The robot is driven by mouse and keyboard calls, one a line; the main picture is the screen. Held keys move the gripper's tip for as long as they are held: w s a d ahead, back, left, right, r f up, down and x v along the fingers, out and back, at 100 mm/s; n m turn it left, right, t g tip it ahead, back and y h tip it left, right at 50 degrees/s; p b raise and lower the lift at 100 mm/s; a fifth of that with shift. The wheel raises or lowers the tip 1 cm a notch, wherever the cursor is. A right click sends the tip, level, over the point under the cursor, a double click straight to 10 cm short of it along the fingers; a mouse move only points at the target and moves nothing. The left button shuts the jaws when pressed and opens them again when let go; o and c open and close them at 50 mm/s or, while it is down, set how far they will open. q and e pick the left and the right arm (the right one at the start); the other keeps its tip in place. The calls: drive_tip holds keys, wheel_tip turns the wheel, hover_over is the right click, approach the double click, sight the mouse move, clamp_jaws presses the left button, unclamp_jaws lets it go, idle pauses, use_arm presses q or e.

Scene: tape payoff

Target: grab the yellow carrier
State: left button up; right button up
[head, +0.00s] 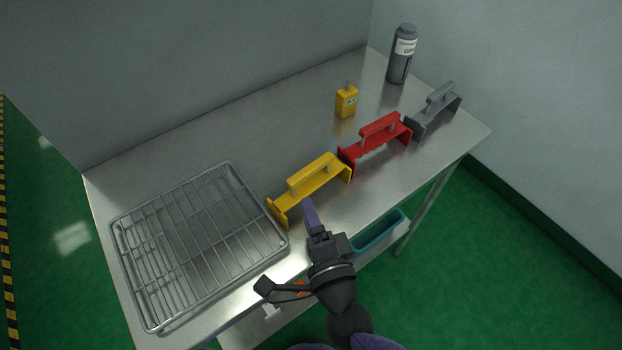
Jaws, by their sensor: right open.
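The yellow carrier (313,173) stands upright on the metal table, right of the wire rack. It has a raised bar handle on top and an end plate at each side. My right gripper (309,212) is open and comes in from the front. Its purple finger points at the carrier's near side, close to its lower front edge. Nothing shows between the jaws, and the handle is clear of them. I cannot tell whether the finger touches the carrier. My left gripper does not show.
A red carrier (379,131) and a grey carrier (437,104) stand in a row to the right. A yellow box (346,102) and a dark bottle (402,55) are behind. A wire rack (196,245) fills the table's left. A teal bin (379,232) sits below the front edge.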

sight(312, 174)
drive_tip(key=shift+w+d+f+m+h, duration=0.2)
drive_tip(key=shift+w+m+h, duration=0.25)
drive_tip(key=shift+w, duration=0.15)
drive_tip(key=shift+w+d+f+m+h, duration=0.2)
drive_tip(key=shift+w+m+h, duration=0.2)
drive_tip(key=shift+w, duration=0.2)
drive_tip(key=x, duration=0.2)
drive_tip(key=b+x, duration=0.1)
drive_tip(key=x, duration=0.5)
drive_tip(key=shift+w+d+r, duration=0.1)
drive_tip(key=shift+d+r, duration=0.1)
drive_tip(key=shift+d, duration=0.2)
drive_tip(key=shift+r, duration=0.1)
clamp_jaws()
